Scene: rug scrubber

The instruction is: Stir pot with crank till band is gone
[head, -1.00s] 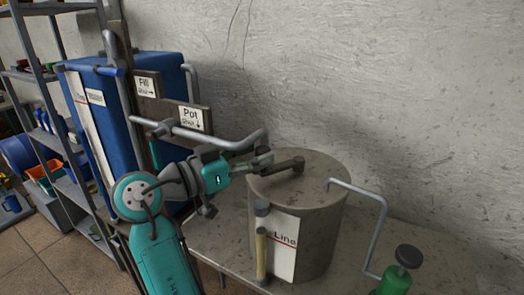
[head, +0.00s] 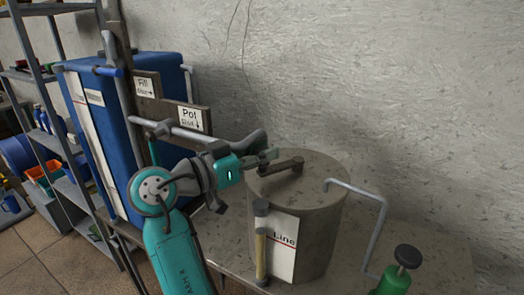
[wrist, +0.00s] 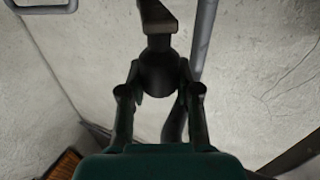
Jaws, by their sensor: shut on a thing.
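The grey pot (head: 322,225) stands on the bench, with a flat lid on top. The dark crank (head: 285,167) lies across the lid. My gripper (head: 268,156) is at the crank's near-left end. In the wrist view my gripper (wrist: 160,95) has its fingers on either side of a dark rounded knob (wrist: 158,68) joined to a bar, and is shut on it. On the pot's front, a sight tube (head: 261,250) holds a tan column beside a white "Line" label (head: 284,247) with a red line. No separate band is clear to me; the pot's inside is hidden.
A bent grey pipe (head: 362,190) and a green bottle with a black top (head: 398,270) stand right of the pot. A blue tank (head: 160,90), signs "Fill" (head: 146,86) and "Pot" (head: 190,118), and a grey lever (head: 215,138) are left. The wall is close behind.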

